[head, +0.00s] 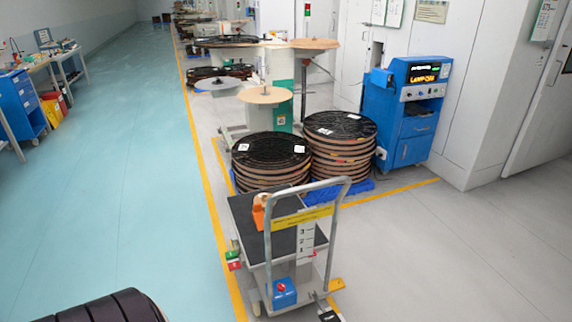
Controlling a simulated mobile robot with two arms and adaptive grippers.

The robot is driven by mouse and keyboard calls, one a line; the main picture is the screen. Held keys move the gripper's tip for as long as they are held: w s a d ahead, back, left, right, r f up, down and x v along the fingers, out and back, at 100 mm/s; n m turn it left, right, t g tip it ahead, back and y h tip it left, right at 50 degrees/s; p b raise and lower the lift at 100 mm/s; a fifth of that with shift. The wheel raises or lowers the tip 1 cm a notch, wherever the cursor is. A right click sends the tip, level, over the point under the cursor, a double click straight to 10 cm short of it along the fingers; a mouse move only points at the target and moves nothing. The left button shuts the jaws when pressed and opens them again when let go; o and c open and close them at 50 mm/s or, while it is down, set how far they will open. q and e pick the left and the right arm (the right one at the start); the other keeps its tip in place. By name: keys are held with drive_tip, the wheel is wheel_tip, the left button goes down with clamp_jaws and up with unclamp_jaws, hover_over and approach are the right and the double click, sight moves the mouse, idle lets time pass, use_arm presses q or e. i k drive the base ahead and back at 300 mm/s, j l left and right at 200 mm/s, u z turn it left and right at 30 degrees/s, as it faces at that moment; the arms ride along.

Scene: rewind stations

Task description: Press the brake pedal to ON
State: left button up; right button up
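A push cart (245,215) with a grey handle frame and a dark deck stands in front of me, low in the middle of the head view. Small coloured foot parts show around its base: a green one and a red one (233,266) at the left side, a yellow-orange one (335,285) at the right, and a black one (329,316) at the bottom edge. I cannot tell which is the brake pedal or whether it is set ON. A blue box (284,292) with a red knob sits low on the cart. Neither gripper shows.
Two stacks of dark reels (270,150) stand just behind the cart. A blue control cabinet (405,110) stands at the back right. An orange object (259,212) sits on the cart deck. The teal floor to the left and grey floor to the right are clear.

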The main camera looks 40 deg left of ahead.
sight(232, 260)
drive_tip(key=u, duration=1.55)
